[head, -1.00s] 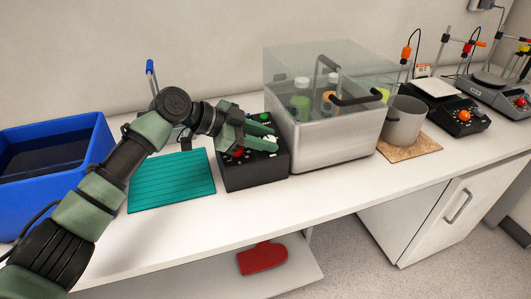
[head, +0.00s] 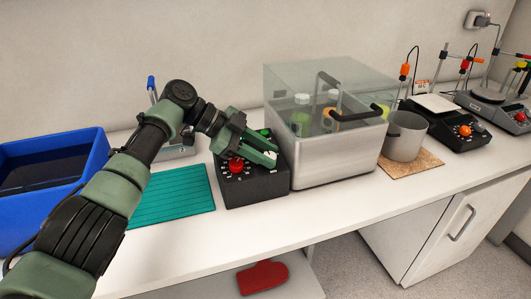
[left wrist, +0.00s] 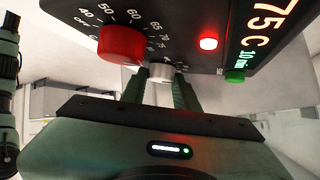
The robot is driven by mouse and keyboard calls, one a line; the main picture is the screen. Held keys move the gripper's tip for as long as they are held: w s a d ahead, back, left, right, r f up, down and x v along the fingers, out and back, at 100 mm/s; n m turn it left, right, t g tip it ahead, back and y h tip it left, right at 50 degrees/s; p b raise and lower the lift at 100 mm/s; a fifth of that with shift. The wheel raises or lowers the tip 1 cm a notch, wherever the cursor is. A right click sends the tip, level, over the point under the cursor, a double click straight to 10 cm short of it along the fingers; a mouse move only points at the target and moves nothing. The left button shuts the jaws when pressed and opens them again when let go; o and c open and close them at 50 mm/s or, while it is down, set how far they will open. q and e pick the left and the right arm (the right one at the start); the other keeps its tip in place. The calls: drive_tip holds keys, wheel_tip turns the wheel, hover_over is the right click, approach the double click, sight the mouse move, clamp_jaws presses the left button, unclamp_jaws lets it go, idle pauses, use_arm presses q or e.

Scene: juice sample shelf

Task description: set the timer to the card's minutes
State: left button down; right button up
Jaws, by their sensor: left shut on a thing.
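The timer is on a black control box (head: 255,190) beside the steel water bath. In the left wrist view its panel has a red knob (left wrist: 121,43) with a printed number scale and a smaller pale knob (left wrist: 160,71). A display (left wrist: 262,32) reads 75 C in red, with small green text that looks like 10 min. My left gripper (head: 271,151) is at the panel's right side, its fingers (left wrist: 160,88) shut on the pale knob.
The water bath (head: 335,165) with a clear cover stands right of the box. A teal mat (head: 175,200) and blue bin (head: 90,140) lie left. A steel beaker (head: 404,140) on a cork mat and stirrers stand right. The front bench strip is clear.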

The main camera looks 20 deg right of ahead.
use_arm(q)
drive_tip(key=shift+a+f, duration=0.1)
drive_tip(key=c, duration=1.1)
unclamp_jaws()
drive_tip(key=shift+o, duration=0.2)
drive_tip(key=b+v, duration=0.1)
drive_tip(key=v, duration=0.6)
drive_tip(key=shift+a+r, duration=0.25)
drive_tip(key=shift+r, duration=0.05)
drive_tip(key=shift+w, duration=0.1)
